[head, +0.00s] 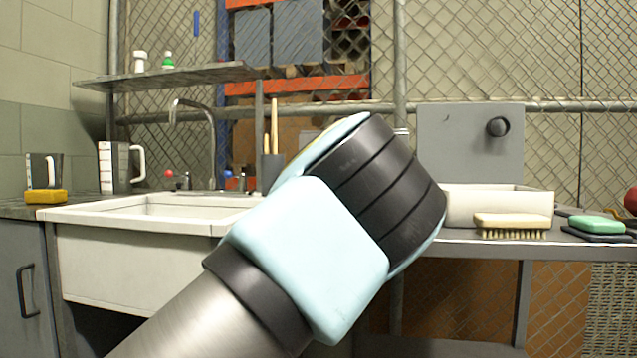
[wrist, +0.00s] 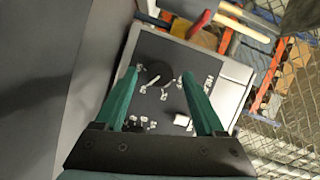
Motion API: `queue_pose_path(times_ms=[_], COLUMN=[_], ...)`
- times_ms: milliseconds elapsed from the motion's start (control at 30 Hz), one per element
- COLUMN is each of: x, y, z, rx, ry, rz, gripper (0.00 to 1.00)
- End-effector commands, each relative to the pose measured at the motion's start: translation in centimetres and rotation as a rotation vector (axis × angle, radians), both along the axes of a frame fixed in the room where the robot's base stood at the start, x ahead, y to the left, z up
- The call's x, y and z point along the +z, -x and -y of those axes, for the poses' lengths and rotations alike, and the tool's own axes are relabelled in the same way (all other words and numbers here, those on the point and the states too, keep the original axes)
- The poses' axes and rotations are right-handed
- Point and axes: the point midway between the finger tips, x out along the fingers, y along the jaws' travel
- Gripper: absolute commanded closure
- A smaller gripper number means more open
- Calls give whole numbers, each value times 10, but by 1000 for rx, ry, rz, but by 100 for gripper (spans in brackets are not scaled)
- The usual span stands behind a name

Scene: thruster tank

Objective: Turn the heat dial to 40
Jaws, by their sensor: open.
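In the wrist view a dark control panel (wrist: 205,70) with a pale grey border carries a dark round dial (wrist: 160,74) surrounded by small white marks. The marks are too small and blurred to read, so I cannot tell the dial's setting. My gripper (wrist: 159,75) has two teal fingers, apart, with the dial showing between their tips. I cannot tell whether either finger touches it. In the head view my arm hides the gripper, and I cannot pick out this dial.
A white sink (head: 130,212) stands left of my arm in the head view. A grey panel with a black knob (head: 498,127) stands at right. A white tray (head: 500,205), a brush (head: 512,224) and a green sponge (head: 597,225) are on the right counter.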

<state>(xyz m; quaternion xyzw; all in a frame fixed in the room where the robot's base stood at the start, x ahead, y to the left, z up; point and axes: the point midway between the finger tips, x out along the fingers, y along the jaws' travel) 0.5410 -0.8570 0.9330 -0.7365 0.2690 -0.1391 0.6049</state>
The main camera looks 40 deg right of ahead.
Motion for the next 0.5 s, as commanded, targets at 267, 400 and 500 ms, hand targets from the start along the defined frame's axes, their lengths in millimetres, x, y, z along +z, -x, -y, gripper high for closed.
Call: queue_pose_path(times_ms=[267,400,500], x=[2,5,7], y=[19,41,56], z=[-11,-25,-36], rx=[-1,-3,-3], ry=[-1,0,0], rz=[0,-1,0], gripper=[29,29,29])
